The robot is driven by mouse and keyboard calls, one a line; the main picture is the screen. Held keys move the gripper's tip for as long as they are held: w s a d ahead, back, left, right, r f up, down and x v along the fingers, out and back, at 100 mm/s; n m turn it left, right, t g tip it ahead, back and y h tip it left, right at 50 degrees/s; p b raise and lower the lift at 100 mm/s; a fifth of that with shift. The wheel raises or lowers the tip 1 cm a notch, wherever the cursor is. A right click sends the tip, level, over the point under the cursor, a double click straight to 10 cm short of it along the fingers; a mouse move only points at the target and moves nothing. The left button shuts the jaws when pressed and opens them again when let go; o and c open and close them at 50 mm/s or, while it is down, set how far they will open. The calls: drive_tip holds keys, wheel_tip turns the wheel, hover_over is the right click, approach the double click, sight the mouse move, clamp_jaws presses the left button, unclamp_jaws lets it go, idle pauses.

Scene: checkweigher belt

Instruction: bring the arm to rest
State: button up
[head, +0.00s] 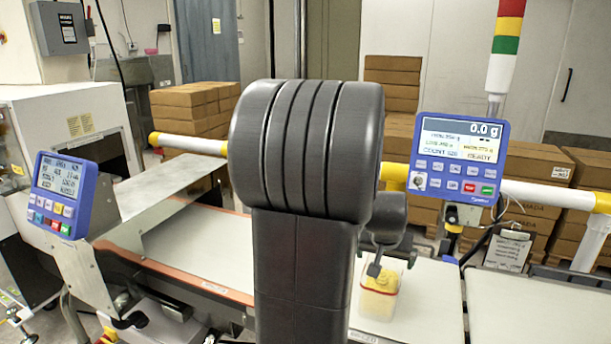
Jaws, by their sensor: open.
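My gripper (375,268) shows only in part, low at the right of my own dark arm. A dark fingertip of it is at the upper part of a clear tub with yellow contents (379,304). The gripper is open. The rest of it is hidden behind my arm. I cannot tell whether the finger touches the tub or is only in front of or behind it. The tub stands upright on the pale belt (425,300). My arm rises through the middle of the view and hides part of the belt.
A blue display (460,158) reading 0.0 g stands behind the belt at the right. Another blue panel (58,195) is at the left. A yellow and white rail (185,141) runs behind the belt. A red-yellow-green light tower (507,30) rises at the right. Boxes are stacked behind.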

sight(383, 272)
drive_tip(key=x, duration=0.9)
drive_tip(key=shift+f, duration=0.3)
drive_tip(key=shift+r, duration=0.25)
